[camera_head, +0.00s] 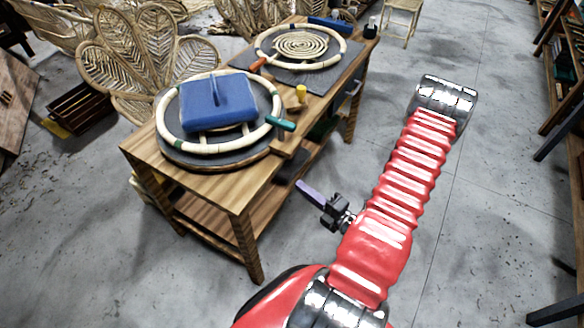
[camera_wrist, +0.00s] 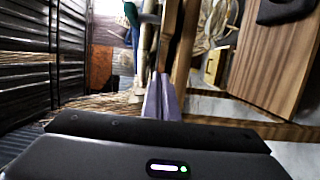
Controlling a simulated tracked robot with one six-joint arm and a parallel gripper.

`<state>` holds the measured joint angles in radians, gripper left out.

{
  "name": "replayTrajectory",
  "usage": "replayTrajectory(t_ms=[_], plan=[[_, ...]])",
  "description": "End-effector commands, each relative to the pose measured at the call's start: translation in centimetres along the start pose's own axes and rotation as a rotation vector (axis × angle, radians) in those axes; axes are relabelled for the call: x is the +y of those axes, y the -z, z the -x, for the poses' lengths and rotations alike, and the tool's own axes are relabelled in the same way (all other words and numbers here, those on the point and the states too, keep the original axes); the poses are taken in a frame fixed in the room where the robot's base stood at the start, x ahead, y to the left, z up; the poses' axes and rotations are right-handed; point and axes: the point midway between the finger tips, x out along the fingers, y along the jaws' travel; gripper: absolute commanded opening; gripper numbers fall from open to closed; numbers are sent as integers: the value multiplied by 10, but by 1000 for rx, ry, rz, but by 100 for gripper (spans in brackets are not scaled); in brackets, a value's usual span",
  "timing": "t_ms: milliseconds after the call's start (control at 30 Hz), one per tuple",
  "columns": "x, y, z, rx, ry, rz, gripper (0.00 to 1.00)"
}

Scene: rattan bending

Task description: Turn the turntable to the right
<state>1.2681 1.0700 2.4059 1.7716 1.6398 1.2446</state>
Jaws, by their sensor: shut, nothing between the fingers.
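The turntable (camera_head: 182,148), a round dark grey disc on a wooden base, sits on the near end of the wooden table. A teal handle (camera_head: 282,124) sticks out at the ring's right side. My gripper (camera_head: 303,188) is off the table's near right side, apart from the turntable, with its purple fingers together and empty. The fingers also show in the wrist view (camera_wrist: 162,98). A teal piece (camera_wrist: 149,18) shows beyond them there.
The wooden table (camera_head: 215,188) has a lower shelf. A second rattan ring (camera_head: 335,52) with a coiled spiral lies on its far end, with an orange handle (camera_head: 258,65). A yellow peg (camera_head: 301,92) stands between. Rattan chairs (camera_head: 135,60) are behind.

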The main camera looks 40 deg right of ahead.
Motion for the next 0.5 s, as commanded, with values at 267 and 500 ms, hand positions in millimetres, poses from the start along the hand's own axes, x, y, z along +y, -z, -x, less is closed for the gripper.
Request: replayTrajectory(t_ms=[267, 500], plan=[[0, 0, -13, 4, 0, 1, 0], [0, 1, -34, 5, 0, 3, 0]])
